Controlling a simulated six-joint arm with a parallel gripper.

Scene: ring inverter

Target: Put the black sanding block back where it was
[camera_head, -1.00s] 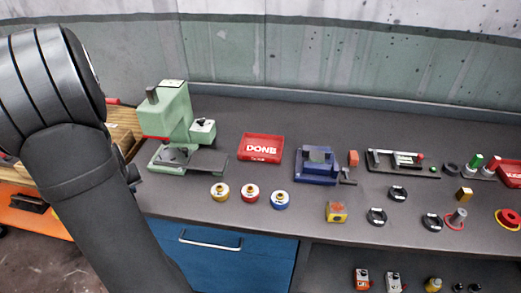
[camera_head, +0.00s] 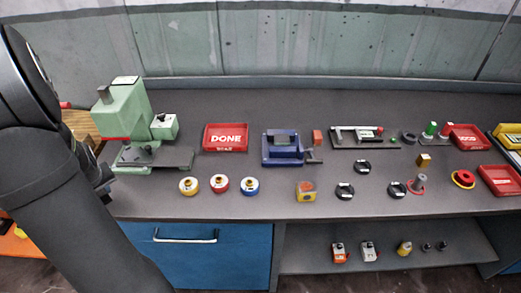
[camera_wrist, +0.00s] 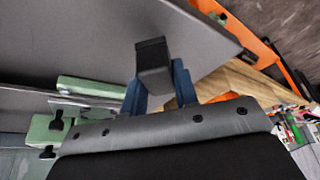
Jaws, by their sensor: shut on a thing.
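The black sanding block (camera_wrist: 153,68) is between the two blue fingers of my gripper (camera_wrist: 160,88) in the wrist view. My gripper is shut on it, and the block sticks out past the fingertips. Behind it the wrist view shows the grey bench top and its edge. I cannot tell how far the block is above the bench. In the head view my arm fills the left side; the block cannot be made out there.
A green press (camera_head: 124,110) stands close to my arm. A red DONE tray (camera_head: 226,137), a blue fixture (camera_head: 283,148) and three coloured rings (camera_head: 220,183) are to its right. Wood and an orange edge (camera_wrist: 265,52) lie beside the bench. The bench's back strip is clear.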

